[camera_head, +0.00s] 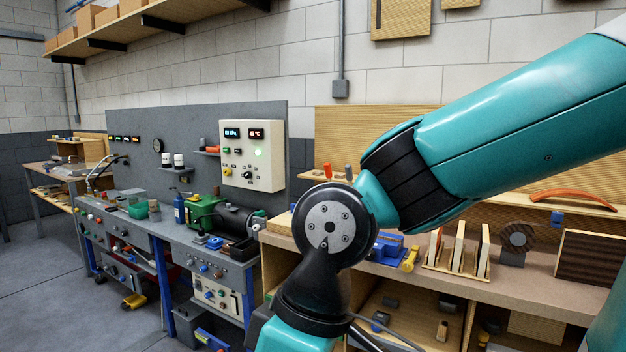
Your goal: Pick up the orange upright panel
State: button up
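A small wooden rack (455,268) stands on the right workbench, holding a few thin upright panels. The left panel (434,246) looks tan-orange, and pale edges show on the middle panel (459,243) and the right panel (484,250). I cannot tell for sure which of them is the orange one. My arm crosses the picture from the upper right and bends down left of the rack, with a clear gap between. My gripper is below the picture, so its opening is hidden.
The workbench (540,283) also holds a blue tool (388,246), a yellow item (411,259), a dark round piece on a stand (516,240) and a dark striped board (590,258). An orange curved strip (572,199) lies on the ledge behind. Open floor (50,285) is at left.

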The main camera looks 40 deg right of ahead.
aim_at(436, 244)
jog(key=z, duration=1.85)
